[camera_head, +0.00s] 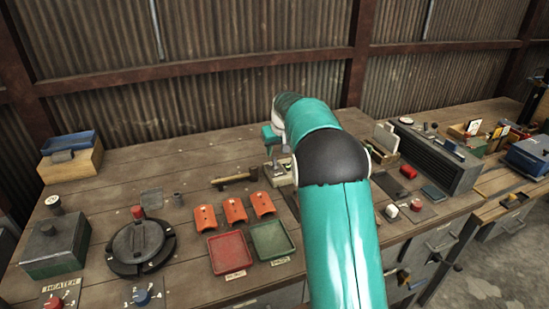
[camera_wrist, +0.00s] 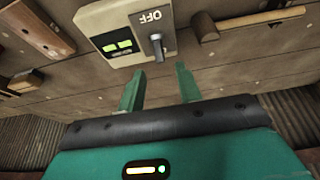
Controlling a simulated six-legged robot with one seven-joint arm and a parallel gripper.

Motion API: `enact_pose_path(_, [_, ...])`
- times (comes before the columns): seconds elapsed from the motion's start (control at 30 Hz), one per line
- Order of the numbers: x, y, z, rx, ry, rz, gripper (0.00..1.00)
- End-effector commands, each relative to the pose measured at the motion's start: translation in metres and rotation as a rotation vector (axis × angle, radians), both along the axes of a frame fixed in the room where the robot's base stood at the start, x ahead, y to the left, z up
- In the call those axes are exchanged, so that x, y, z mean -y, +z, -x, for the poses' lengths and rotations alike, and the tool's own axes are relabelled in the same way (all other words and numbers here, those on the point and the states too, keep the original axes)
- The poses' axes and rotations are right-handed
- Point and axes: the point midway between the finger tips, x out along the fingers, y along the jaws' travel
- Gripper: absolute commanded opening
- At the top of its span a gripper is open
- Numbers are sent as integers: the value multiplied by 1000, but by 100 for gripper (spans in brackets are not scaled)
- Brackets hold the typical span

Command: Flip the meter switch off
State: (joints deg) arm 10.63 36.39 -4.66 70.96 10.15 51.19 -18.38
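The meter (camera_wrist: 120,22) is a pale box with a dark display showing green segments and an upside-down "OFF" label. Its small grey toggle switch (camera_wrist: 157,46) stands out beside the label in the wrist view. My gripper (camera_wrist: 159,77) is open, its two teal fingers apart with nothing between them. The switch lies just beyond the fingertips, roughly in line with the gap; I see no contact. In the head view the meter (camera_head: 279,174) is partly hidden by my arm.
A wooden-handled hammer (camera_head: 234,179) lies left of the meter. Orange pieces (camera_head: 235,209), a red tray (camera_head: 230,252) and a green tray (camera_head: 271,241) are in front. A dark ribbed unit (camera_head: 437,160) stands right. The bench behind the hammer is clear.

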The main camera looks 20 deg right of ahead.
Motion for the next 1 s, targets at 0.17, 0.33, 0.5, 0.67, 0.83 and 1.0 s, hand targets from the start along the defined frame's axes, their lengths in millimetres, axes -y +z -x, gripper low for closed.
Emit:
enact_pose_path(0.17, [0,-31,-13,-3,2,0,35])
enact_pose_path(0.33, [1,-46,-21,0,2,0,35])
enact_pose_path(0.5, [2,-50,-22,1,2,0,35])
enact_pose_path(0.67, [2,-50,-22,1,2,0,35])
enact_pose_path(0.83, [2,-50,-22,1,2,0,1])
enact_pose_path(1.0, [1,-49,-22,1,2,0,0])
